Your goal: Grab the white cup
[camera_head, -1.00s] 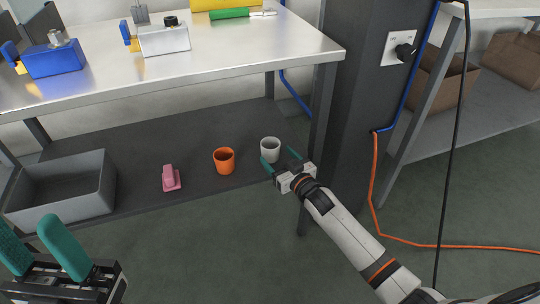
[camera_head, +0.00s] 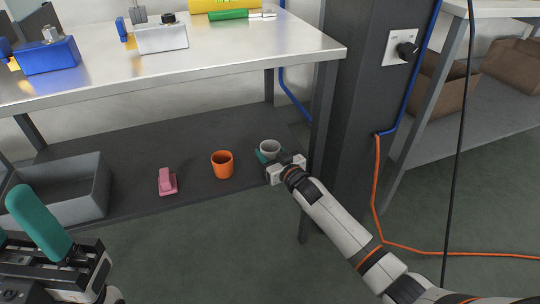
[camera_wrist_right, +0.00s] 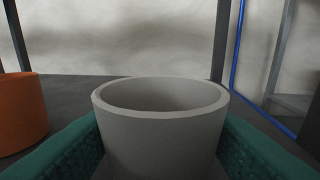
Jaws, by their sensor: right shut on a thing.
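The white cup (camera_head: 270,147) stands upright on the dark lower shelf, near the table leg, and looks light grey in the shade. In the right wrist view the cup (camera_wrist_right: 160,130) fills the middle, with a green finger pad against each side. My right gripper (camera_head: 269,158) is shut on the cup; its body hides part of the cup in the head view. My left gripper (camera_head: 20,225) is at the lower left, away from the cup and cut off by the picture edge. Only one of its green fingers shows clearly.
An orange cup (camera_head: 222,166) stands left of the white cup, also in the wrist view (camera_wrist_right: 20,115). A pink object (camera_head: 167,183) and a grey bin (camera_head: 75,190) are further left. The metal tabletop (camera_head: 240,55) is above the shelf. A dark pillar (camera_head: 352,130) stands to the right.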

